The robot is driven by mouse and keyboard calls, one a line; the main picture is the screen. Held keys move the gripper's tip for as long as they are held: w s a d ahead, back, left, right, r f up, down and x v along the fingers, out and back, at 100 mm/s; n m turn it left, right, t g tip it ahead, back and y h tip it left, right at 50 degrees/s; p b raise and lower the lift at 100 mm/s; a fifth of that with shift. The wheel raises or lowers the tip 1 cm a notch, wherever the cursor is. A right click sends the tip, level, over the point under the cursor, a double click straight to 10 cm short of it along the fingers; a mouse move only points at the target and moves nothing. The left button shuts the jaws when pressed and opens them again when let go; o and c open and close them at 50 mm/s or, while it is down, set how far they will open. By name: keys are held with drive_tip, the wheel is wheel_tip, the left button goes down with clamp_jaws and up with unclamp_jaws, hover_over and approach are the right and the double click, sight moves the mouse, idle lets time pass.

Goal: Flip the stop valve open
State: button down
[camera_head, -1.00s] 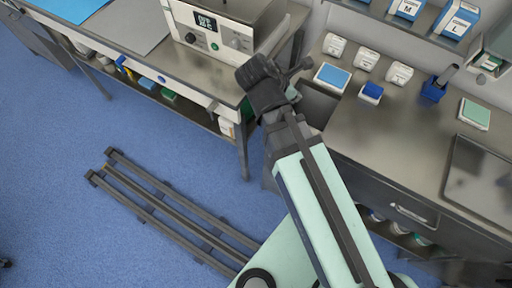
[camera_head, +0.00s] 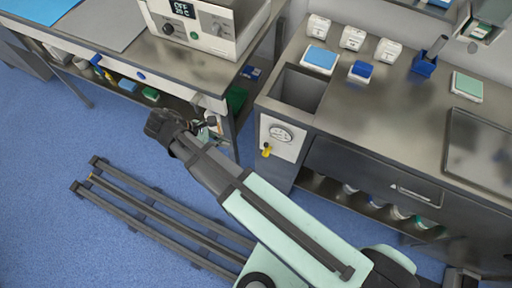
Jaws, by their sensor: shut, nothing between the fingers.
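The stop valve shows as a small yellow lever (camera_head: 267,151) on a pale panel (camera_head: 290,148) at the left end of the right-hand counter's front. The lever hangs below and left of a round gauge (camera_head: 281,133). Its exact angle is too small to tell. My gripper (camera_head: 212,122) is at the end of my raised arm, left of the panel and apart from the lever. It is shut and empty, small in view and partly hidden by my wrist.
A steel bench (camera_head: 112,52) with a white control box (camera_head: 205,25) stands at the upper left. The right counter (camera_head: 380,115) has a sink recess (camera_head: 298,88) and a drawer (camera_head: 385,180). Blue floor (camera_head: 60,140) is open at left.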

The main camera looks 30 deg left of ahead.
sight(267, 147)
drive_tip(key=shift+w+d, duration=0.1)
drive_tip(key=w+d+r+p+x, duration=0.1)
drive_tip(key=r+p+x, duration=0.1)
drive_tip(key=x, duration=1)
drive_tip(key=shift+w+d+f+p, duration=0.25)
drive_tip(key=shift+d+p, duration=0.25)
drive_tip(key=shift+p, duration=0.3)
drive_tip(key=shift+a, duration=0.1)
